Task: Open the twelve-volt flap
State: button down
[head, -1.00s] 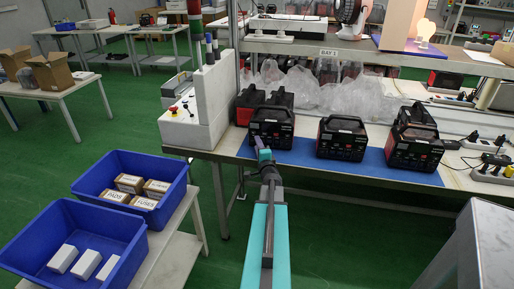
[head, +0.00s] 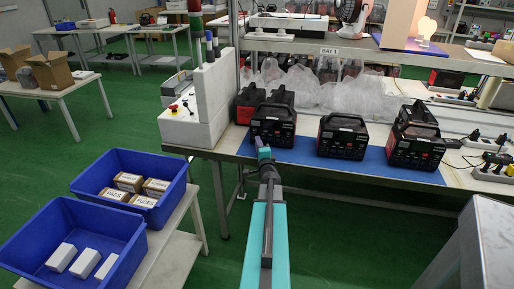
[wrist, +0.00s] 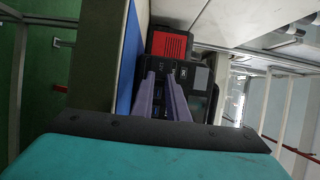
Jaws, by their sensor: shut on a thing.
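The left power station (head: 273,122), black and dark red with a top handle, stands on the blue mat at the left of the bench. Its dark front panel also shows in the wrist view (wrist: 178,68), turned on its side. My gripper (head: 262,146) reaches the left part of this front. In the wrist view its purple fingers (wrist: 163,82) run up to the panel with their tips close together. They are shut on a small part at the panel, seemingly the twelve-volt flap, which the fingers mostly hide. I cannot tell how far it is open.
Two similar power stations (head: 342,136) (head: 414,138) stand to the right on the blue mat (head: 378,166). A white control box (head: 196,118) with a red button is at the left. Blue bins (head: 72,245) stand on a low table. A shelf (head: 330,46) hangs above.

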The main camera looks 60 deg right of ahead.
jog(key=shift+r+m+g+h+b, duration=0.15)
jog(key=shift+m+g+h+b, duration=0.3)
jog(key=shift+b, duration=1.4)
